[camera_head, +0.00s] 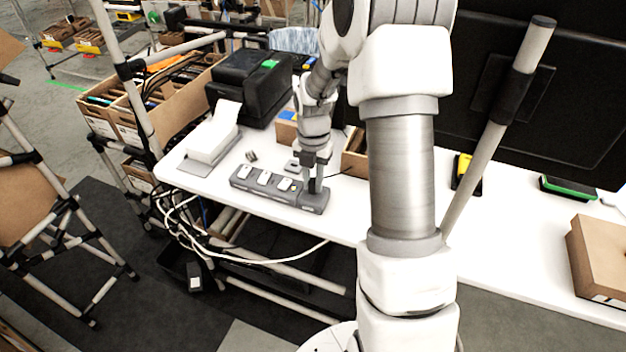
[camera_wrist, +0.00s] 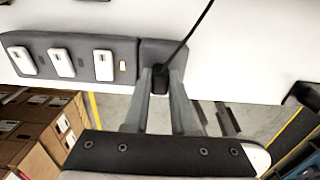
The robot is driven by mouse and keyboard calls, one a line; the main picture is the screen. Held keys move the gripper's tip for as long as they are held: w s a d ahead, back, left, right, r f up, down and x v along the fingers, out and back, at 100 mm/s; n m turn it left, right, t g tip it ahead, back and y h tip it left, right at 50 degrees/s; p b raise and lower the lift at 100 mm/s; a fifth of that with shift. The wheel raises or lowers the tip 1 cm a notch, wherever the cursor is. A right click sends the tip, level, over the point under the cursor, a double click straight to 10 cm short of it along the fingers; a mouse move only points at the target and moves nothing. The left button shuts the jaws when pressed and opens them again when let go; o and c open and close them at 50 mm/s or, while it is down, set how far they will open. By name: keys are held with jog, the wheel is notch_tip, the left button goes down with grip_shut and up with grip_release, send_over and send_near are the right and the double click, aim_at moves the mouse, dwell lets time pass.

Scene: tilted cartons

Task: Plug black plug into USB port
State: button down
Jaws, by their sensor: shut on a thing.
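My gripper (camera_head: 316,186) reaches down over the right end of a dark grey charging strip (camera_head: 240,181) on the white table. In the wrist view my gripper (camera_wrist: 162,72) is shut on a black plug (camera_wrist: 160,82), one finger on each side. A thin black cable (camera_wrist: 197,27) runs up and right from the plug. The plug is at the front edge of the strip's plain end block (camera_wrist: 162,50); I cannot tell whether it touches. The strip (camera_wrist: 80,43) carries several white modules and a small yellow piece (camera_wrist: 123,66). I cannot make out the USB port.
A black printer (camera_head: 250,85) and a white box-like device (camera_head: 213,135) stand on the table to the left. Cardboard bins (camera_head: 355,160) stand behind my gripper. White cables (camera_head: 250,258) hang below the front edge. A frame post (camera_head: 500,120) and a dark monitor (camera_head: 575,90) are right.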

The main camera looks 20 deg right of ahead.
jog(key=shift+f, duration=0.15)
jog(key=c, duration=0.7)
grip_release()
jog(key=shift+o, duration=0.2)
notch_tip(320, 180, up, 18)
jog(key=p, duration=0.1)
jog(key=shift+f+p, duration=0.25)
jog(key=shift+p, duration=0.15)
